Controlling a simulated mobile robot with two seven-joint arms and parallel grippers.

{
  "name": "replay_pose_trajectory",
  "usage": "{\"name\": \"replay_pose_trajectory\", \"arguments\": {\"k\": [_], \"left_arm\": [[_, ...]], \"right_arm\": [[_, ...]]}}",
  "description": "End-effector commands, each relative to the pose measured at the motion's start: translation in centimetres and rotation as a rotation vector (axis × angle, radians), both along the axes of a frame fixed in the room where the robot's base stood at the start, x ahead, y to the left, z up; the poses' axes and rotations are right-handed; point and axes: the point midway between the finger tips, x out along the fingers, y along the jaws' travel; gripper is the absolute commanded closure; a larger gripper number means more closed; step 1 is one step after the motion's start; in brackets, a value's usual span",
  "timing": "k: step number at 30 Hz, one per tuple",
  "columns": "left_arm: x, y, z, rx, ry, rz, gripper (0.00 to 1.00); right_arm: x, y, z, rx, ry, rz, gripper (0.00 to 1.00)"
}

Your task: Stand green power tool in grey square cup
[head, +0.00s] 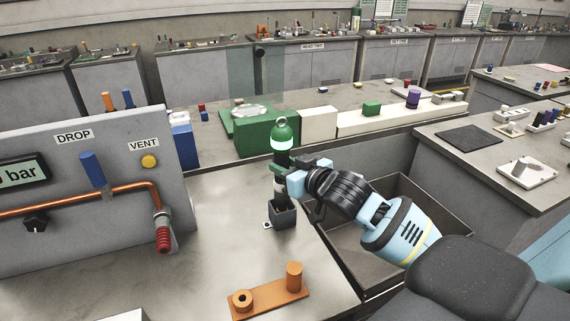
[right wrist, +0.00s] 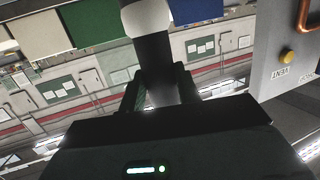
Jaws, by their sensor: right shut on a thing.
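The green power tool (head: 282,134) has a green rounded top with a ring, a pale band and a dark shaft. It is upright in the head view. My right gripper (head: 281,174) is shut on its dark shaft, coming from the right. The grey square cup (head: 285,216) stands on the bench directly below the tool. The shaft's lower end reaches down to the cup's mouth; I cannot tell how far inside it is. In the right wrist view the dark shaft (right wrist: 155,52) is between the fingers (right wrist: 160,92). My left gripper is not in view.
An orange fixture (head: 268,300) with a peg and a ring lies at the bench's front. A grey panel (head: 60,240) with a copper pipe stands at left. An open dark bin (head: 350,260) is under my right arm. Bare bench surface lies left of the cup.

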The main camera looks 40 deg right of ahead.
Motion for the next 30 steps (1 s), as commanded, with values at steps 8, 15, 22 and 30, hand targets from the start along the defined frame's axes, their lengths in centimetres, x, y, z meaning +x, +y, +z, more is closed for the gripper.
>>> {"name": "replay_pose_trajectory", "arguments": {"k": [8,15,22,30], "left_arm": [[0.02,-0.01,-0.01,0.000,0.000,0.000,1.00],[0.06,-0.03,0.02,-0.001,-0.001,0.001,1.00],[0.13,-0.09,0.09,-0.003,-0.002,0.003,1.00],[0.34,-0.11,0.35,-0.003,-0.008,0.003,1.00]], "right_arm": [[0.02,-0.03,0.14,-0.001,-0.008,0.000,1.00],[0.02,-0.02,0.15,-0.001,-0.008,0.000,1.00],[0.02,-0.02,0.13,-0.001,-0.008,0.000,1.00],[0.03,-0.04,-0.10,-0.001,-0.008,0.000,0.64]]}}
